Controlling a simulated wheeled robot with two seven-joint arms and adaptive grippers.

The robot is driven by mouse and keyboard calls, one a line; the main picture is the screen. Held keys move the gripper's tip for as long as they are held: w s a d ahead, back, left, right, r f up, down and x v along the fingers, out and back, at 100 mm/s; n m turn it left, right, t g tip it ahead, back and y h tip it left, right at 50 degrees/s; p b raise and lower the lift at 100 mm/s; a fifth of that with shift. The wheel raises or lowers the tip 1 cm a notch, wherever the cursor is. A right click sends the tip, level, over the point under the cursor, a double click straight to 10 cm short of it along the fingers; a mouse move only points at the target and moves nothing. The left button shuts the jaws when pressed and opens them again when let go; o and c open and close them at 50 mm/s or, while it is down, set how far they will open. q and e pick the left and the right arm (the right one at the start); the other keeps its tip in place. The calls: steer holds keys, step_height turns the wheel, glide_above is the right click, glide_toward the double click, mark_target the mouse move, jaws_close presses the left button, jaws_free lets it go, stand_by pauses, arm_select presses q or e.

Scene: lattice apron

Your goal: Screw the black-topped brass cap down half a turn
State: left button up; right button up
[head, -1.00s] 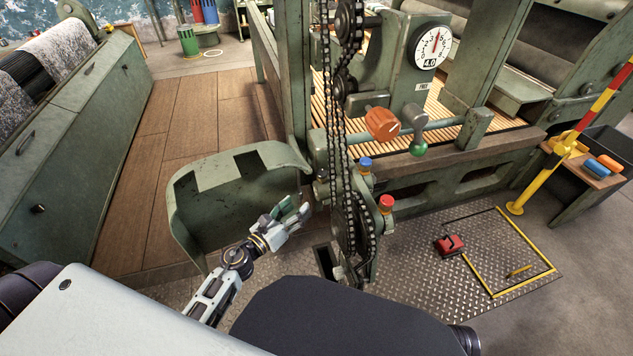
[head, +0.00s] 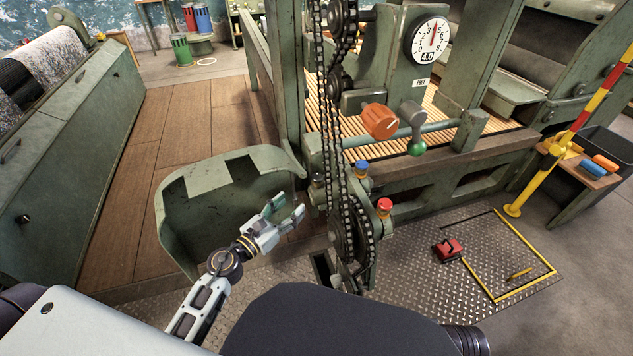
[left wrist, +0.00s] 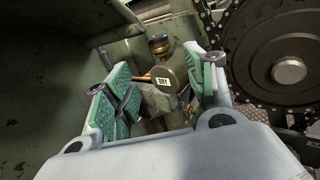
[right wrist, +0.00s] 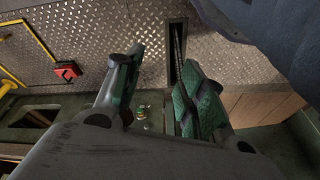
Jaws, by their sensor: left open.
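The black-topped brass cap (left wrist: 158,44) shows in the left wrist view, on a small fitting beyond my left fingers. A tag reading DRY (left wrist: 163,81) is just below it. My left gripper (left wrist: 157,66) is open, with its green-padded fingers on either side of the line to the cap and not touching it. My right gripper (right wrist: 160,68) shows only in the right wrist view, open and empty over the floor area.
The chain and sprocket (head: 352,235) stand close to the right of my left gripper. The curved green guard (head: 185,225) wraps its left side. Blue (head: 361,167) and red (head: 384,205) buttons sit nearby. A red pedal (right wrist: 67,71) lies on the tread plate.

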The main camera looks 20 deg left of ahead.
mark_target(314, 185)
arm_select(q)
steer(key=shift+p+x, duration=0.6)
steer(key=shift+x, duration=5.85)
steer(key=shift+w+d, duration=0.1)
steer(key=shift+w, duration=0.15)
arm_select(e)
steer(key=shift+d+f, duration=0.15)
steer(key=shift+f, duration=0.75)
arm_select(q)
steer(key=shift+c, duration=0.4)
steer(key=c, duration=1)
